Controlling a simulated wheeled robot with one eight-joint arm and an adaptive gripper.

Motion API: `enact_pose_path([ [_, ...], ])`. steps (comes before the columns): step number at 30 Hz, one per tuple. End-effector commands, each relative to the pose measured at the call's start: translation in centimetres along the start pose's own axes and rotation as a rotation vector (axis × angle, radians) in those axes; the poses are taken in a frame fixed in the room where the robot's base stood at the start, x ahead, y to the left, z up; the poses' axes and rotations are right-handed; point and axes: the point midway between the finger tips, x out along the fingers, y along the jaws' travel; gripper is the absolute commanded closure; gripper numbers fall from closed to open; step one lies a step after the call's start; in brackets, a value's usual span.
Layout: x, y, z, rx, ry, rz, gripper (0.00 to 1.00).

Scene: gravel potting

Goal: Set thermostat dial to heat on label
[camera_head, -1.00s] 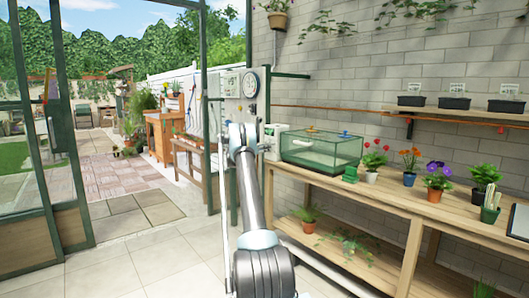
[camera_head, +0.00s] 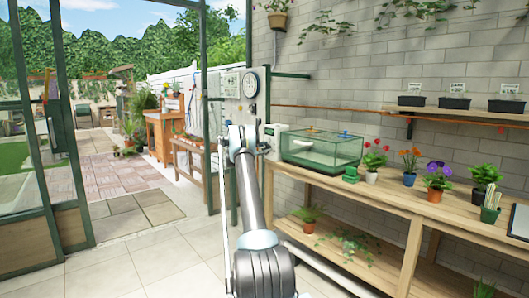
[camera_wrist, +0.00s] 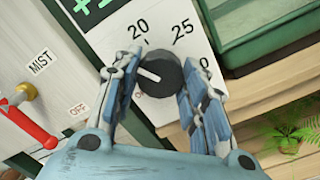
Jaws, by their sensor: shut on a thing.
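The thermostat dial (camera_wrist: 158,73) is a dark round knob with a white pointer mark, seen in the wrist view on a white panel (camera_wrist: 172,14). The numbers 20 and 25 are printed above it, and a third number is partly hidden at the right. The white pointer points to the upper left, below the 20. My gripper (camera_wrist: 158,82) has its blue-grey fingers on both sides of the dial, shut on it. In the head view the white thermostat box (camera_head: 275,130) stands at the bench's left end, partly hidden by my arm. A heat on label cannot be made out.
A green-framed glass tank (camera_head: 320,150) stands right beside the thermostat on the wooden bench (camera_head: 385,192). In the wrist view a red-handled valve (camera_wrist: 30,125) and MIST and OFF labels are at the left. Potted flowers stand further right along the bench.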

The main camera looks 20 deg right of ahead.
Motion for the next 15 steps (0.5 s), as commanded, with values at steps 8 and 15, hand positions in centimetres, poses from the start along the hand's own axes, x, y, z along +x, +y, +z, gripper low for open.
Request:
enact_pose_path([
  [8,-0.25,0.17,-0.36,0.263,0.000,-0.004,0.85],
  [15,-0.27,0.20,-0.37,0.491,-0.005,-0.010,0.85],
])
